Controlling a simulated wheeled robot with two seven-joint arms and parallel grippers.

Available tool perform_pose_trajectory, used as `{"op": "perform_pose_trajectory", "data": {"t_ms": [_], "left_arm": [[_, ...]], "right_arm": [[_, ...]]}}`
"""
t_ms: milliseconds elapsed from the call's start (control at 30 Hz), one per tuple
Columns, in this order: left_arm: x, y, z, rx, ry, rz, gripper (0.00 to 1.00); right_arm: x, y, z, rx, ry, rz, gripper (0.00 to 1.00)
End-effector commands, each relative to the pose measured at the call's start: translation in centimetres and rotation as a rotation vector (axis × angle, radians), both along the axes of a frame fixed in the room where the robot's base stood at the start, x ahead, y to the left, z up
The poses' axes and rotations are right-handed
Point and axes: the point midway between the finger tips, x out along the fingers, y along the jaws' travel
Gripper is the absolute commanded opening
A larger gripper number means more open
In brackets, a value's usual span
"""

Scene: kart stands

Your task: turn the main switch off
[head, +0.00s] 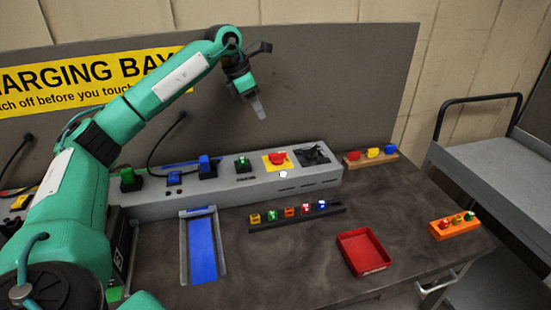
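The long grey panel (232,196) stands at the back of the dark bench. At its right end is a black switch (313,154) on a dark plate; I take it for the main switch, but its handle position is too small to read. Just left of it is a red mushroom button (277,158) on a yellow plate. My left gripper (259,108) hangs in the air above the panel, fingers pointing down, apart from everything. I see it from the side and cannot tell its opening. My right gripper is out of view.
Green and blue plugs (207,165) sit along the panel. In front lie a blue-floored tray (202,250), a dark rack of small coloured pieces (298,220), a red tray (363,252) and an orange block (453,226). A wooden block (370,156) stands right of the panel. A grey cart (500,170) stands right.

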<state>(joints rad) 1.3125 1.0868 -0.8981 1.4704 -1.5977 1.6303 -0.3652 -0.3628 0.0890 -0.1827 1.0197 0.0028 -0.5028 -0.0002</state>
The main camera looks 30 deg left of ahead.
Motion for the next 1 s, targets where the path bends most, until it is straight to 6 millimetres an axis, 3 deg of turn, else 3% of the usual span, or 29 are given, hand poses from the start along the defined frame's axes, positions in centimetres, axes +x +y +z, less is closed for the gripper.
{"op": "perform_pose_trajectory", "data": {"t_ms": [33, 100, 300, 467, 800, 1000], "left_arm": [[0.0, 0.0, -1.4, 0.0, 0.0, 0.0, 0.34], [0.0, 0.0, -2.2, 0.0, 0.0, 0.0, 0.34], [0.1, -0.1, -3.0, 0.0, 0.0, 0.0, 0.34], [0.6, -0.6, -4.6, 0.0, 0.003, -0.001, 0.34], [2.7, -2.4, -11.2, -0.001, 0.004, 0.0, 0.34], [3.6, -3.1, -14.0, 0.0, 0.001, 0.0, 0.34]], "right_arm": [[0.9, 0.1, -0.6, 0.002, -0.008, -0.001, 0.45], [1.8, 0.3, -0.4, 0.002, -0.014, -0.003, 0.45], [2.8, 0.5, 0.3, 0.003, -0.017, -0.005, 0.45], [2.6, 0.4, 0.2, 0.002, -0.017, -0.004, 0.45], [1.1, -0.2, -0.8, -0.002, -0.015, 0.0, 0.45], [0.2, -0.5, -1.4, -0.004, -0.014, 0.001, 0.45]]}}
